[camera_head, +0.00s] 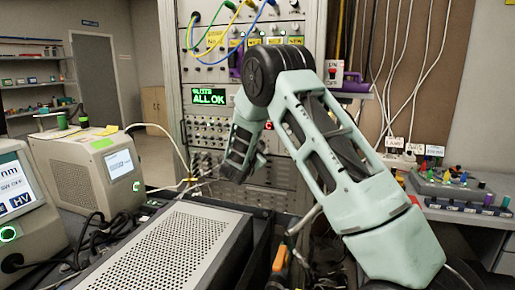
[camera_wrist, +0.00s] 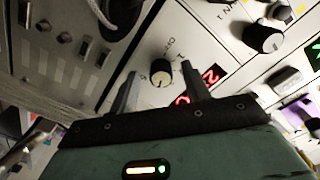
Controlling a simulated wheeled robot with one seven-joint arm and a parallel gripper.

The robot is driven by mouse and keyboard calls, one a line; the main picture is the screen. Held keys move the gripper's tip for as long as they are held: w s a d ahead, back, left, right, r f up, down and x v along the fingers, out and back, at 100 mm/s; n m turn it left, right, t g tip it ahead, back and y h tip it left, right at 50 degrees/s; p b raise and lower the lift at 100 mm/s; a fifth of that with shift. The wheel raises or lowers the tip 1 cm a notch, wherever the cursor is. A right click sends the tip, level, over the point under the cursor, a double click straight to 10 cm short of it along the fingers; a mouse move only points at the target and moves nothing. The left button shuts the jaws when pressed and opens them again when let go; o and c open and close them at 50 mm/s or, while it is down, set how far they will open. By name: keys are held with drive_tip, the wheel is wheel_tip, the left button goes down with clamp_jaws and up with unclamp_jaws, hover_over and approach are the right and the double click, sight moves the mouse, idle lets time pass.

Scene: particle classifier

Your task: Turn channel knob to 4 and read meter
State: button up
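In the wrist view, a small round knob (camera_wrist: 162,73) with a pale face and dark skirt sits on a light grey panel. My gripper (camera_wrist: 160,84) is open, with one finger on each side of this knob in the picture. I cannot tell whether they touch it. In the head view, my arm hides most of this panel and the gripper's fingertips.
A larger black knob (camera_wrist: 263,38) sits up and right in the wrist view. In the head view, the rack carries a green "ALL OK" screen (camera_head: 209,96) and hanging coloured cables (camera_head: 215,48). A perforated grey box (camera_head: 160,255) stands in front; a cluttered bench (camera_head: 460,190) is at right.

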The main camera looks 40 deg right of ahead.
drive_tip(key=b+v, duration=0.3)
drive_tip(key=v, duration=1.4)
drive_tip(key=shift+a, duration=0.2)
drive_tip(key=shift+f, duration=0.1)
